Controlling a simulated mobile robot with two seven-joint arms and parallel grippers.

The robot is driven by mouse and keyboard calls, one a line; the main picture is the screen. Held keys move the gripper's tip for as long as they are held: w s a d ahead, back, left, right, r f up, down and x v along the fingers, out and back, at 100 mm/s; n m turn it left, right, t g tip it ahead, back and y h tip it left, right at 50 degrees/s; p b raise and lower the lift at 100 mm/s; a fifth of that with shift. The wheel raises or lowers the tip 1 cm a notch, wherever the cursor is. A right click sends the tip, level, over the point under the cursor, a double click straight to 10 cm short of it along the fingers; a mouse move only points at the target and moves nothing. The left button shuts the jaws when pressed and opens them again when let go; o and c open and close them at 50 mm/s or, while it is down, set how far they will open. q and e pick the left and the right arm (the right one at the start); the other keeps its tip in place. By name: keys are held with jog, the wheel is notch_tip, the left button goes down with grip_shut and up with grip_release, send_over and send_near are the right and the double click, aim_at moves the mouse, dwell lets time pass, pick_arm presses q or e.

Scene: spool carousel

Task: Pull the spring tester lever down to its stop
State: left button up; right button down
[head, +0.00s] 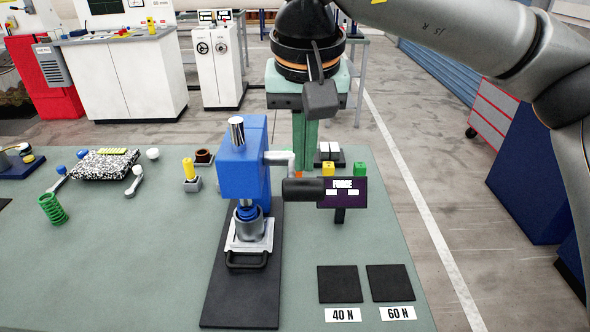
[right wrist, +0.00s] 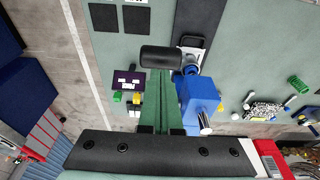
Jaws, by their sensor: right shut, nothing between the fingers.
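The spring tester (head: 243,165) is a blue press on a black base, with a metal cup (head: 249,231) under its ram. Its lever has a pale crank arm and a black cylindrical handle (head: 304,190) on the right side. The handle lies about level. My right gripper (head: 304,165) is shut and empty, with its green fingers pointing down just behind the handle. In the right wrist view the fingers (right wrist: 161,78) end at the handle (right wrist: 161,57); I cannot tell whether they touch it. My left gripper is not in view.
A dark force display (head: 342,192) stands right of the handle. Black pads marked 40 N (head: 339,284) and 60 N (head: 390,282) lie at the front right. A green spring (head: 52,208) and a speckled tray (head: 104,164) are at left. The table between is mostly clear.

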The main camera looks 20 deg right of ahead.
aim_at(304, 192)
jog(key=shift+f, duration=0.1)
dwell(0.6)
jog(key=shift+f+b, duration=0.65)
jog(key=shift+f, duration=0.2)
jog(key=shift+s+a+f+b, duration=0.1)
jog(key=shift+s+f+b, duration=0.1)
jog(key=shift+f+b, duration=0.25)
jog(key=shift+s+f+b, duration=0.15)
jog(key=shift+f+b, duration=0.15)
jog(key=shift+f, duration=0.25)
jog(key=shift+s+f+b, duration=0.2)
jog(key=shift+f+b, duration=0.65)
jog(key=shift+f, duration=0.2)
jog(key=shift+s+a+f+b, duration=0.1)
jog(key=shift+f+b, duration=0.7)
jog(key=shift+f, duration=0.25)
